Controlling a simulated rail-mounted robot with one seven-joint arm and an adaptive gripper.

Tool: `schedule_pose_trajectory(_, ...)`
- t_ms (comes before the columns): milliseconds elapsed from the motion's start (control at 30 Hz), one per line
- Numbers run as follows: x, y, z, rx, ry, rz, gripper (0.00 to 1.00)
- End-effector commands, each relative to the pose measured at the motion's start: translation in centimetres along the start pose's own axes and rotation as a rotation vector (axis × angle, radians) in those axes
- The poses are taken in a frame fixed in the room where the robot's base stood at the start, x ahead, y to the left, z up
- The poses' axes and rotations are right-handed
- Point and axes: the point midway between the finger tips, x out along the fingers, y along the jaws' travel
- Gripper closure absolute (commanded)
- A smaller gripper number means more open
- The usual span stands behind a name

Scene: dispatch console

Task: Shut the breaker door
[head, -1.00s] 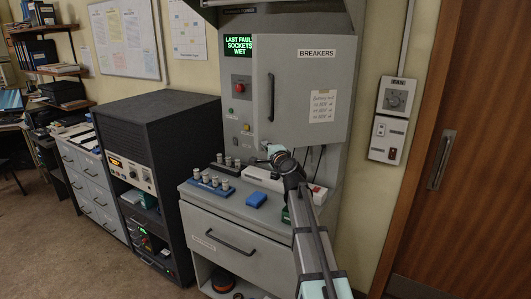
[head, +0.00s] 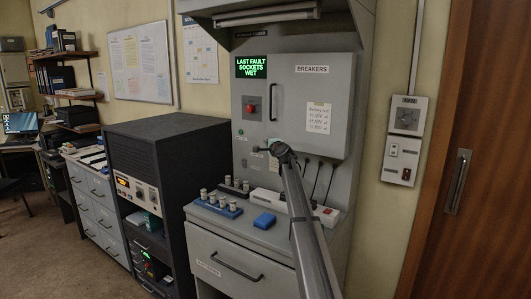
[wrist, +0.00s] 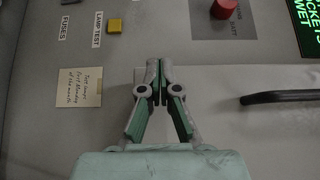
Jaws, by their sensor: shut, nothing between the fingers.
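The grey breaker door (head: 289,85), labelled BREAKERS, is on the upper part of the console, with a dark vertical handle (head: 273,97) near its left edge. It lies against or very near the cabinet front; I cannot tell whether it is fully flush. My gripper (head: 262,149) is just below the door's lower left corner, its fingers partly hidden by my wrist. In the wrist view my gripper (wrist: 155,66) is shut and empty, with its tips by the corner of the door (wrist: 225,82). The handle (wrist: 290,97) lies to their right. Contact is unclear.
A red button (head: 251,108) is left of the door. The desk below holds a blue block (head: 264,221), a blue rack of metal cylinders (head: 218,207) and a white power strip (head: 268,197). Black cables hang under the door.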

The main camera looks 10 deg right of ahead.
Motion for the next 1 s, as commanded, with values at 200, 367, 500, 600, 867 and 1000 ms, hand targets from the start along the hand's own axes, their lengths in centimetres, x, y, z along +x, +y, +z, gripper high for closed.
schedule_pose_trajectory(200, 1.6, 0.0, -1.2, 0.000, 0.001, -0.001, 1.00)
schedule_pose_trajectory(367, 1.8, -0.1, -1.5, -0.001, 0.003, -0.002, 1.00)
schedule_pose_trajectory(500, 1.9, -0.2, -1.6, -0.001, 0.005, -0.003, 1.00)
schedule_pose_trajectory(600, 1.9, -0.2, -1.7, -0.001, 0.006, -0.004, 1.00)
schedule_pose_trajectory(867, 1.4, -0.4, -1.2, -0.001, 0.006, -0.004, 1.00)
schedule_pose_trajectory(1000, 0.1, -0.5, 0.3, -0.002, 0.002, -0.003, 1.00)
